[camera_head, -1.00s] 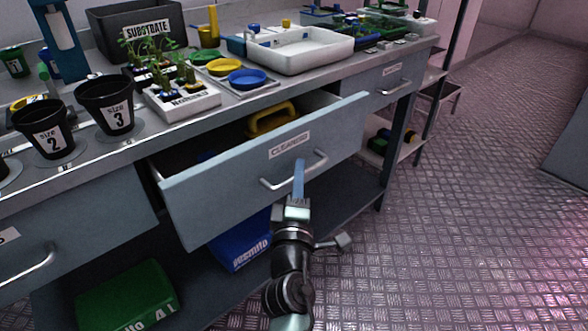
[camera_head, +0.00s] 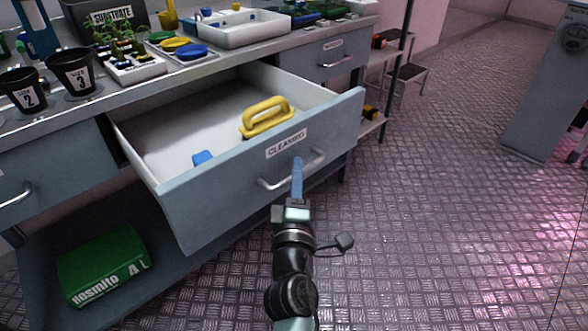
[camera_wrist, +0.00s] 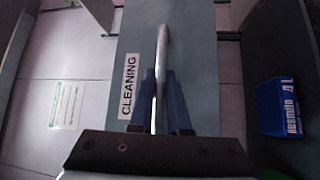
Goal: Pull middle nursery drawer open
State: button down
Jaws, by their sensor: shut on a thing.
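The middle drawer (camera_head: 230,190), grey-blue and labelled CLEANING, stands well out from the bench, with its white inside showing. A yellow-handled tool (camera_head: 266,116) and a small blue item (camera_head: 202,158) lie in it. Its silver bar handle (camera_head: 318,158) runs across the front. My gripper (camera_head: 297,165) is at the handle's middle. In the wrist view, the blue fingers of my gripper (camera_wrist: 160,100) lie on both sides of the handle (camera_wrist: 162,60), shut on it. The label (camera_wrist: 130,88) shows beside them.
The bench top carries black pots (camera_head: 74,70), seedlings, coloured dishes and a white tub (camera_head: 235,28). A green box (camera_head: 103,266) lies on the lower shelf; a blue box (camera_wrist: 279,106) shows in the wrist view. The metal floor (camera_head: 430,200) at right is clear.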

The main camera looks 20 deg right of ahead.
jog(key=shift+s, duration=0.2)
jog(key=c, duration=0.9)
grip_release()
jog(key=b+v, duration=0.2)
jog(key=v, duration=1.1)
jog(key=shift+d, duration=0.1)
